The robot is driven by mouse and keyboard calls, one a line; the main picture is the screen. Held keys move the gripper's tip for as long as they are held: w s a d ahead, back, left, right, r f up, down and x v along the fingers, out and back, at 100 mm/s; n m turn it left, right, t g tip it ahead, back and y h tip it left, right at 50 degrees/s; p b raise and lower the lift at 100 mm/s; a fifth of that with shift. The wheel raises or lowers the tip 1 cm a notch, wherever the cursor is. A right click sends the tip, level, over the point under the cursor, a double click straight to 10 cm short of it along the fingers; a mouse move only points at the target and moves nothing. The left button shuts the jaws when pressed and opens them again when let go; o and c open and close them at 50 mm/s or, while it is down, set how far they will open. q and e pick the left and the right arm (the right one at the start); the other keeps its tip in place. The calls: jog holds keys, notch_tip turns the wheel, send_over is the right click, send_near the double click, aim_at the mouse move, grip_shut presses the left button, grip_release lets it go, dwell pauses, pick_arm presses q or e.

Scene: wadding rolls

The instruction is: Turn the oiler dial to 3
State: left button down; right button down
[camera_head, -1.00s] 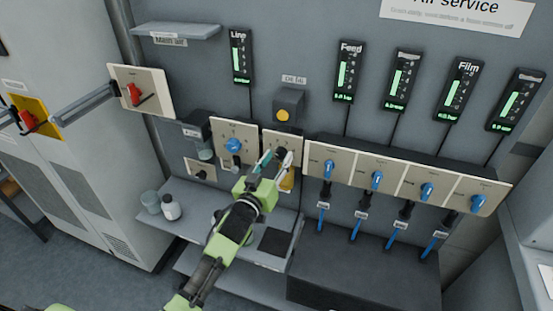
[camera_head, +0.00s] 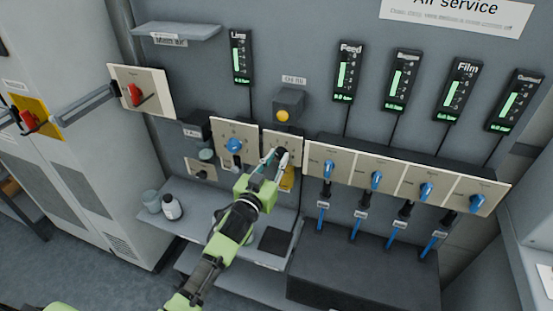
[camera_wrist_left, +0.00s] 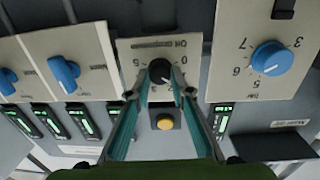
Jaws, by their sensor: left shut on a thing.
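The oiler dial (camera_wrist_left: 160,71) is a small black knob on a beige plate (camera_wrist_left: 131,50), which appears upside down in the left wrist view. My left gripper (camera_wrist_left: 162,84) has its two teal fingers on either side of the knob and is shut on it. Some scale digits show around the knob, but its pointer setting cannot be read. In the head view my left gripper (camera_head: 276,154) reaches up to the oiler plate (camera_head: 292,139) and hides the dial. My right gripper is not in view.
A larger plate with a blue regulator knob (camera_head: 234,145) is just left of the oiler. A yellow button (camera_head: 283,116) sits above it. Plates with several blue knobs (camera_head: 376,178) run to the right. A shelf (camera_head: 194,218) with bottles is below.

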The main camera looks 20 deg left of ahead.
pick_arm(q)
jog(key=m, duration=0.3)
jog(key=shift+m+p, duration=0.3)
jog(key=shift+m, duration=0.1)
jog(key=m, duration=0.7)
jog(key=shift+d+m+y, duration=0.1)
jog(key=shift+m+y, duration=0.2)
jog(key=shift+m, duration=1.8)
jog(key=c, duration=1.8)
grip_release()
jog(key=shift+s, duration=0.1)
jog(key=s, duration=1.1)
jog(key=shift+s+r, duration=0.3)
jog(key=shift+s, duration=0.1)
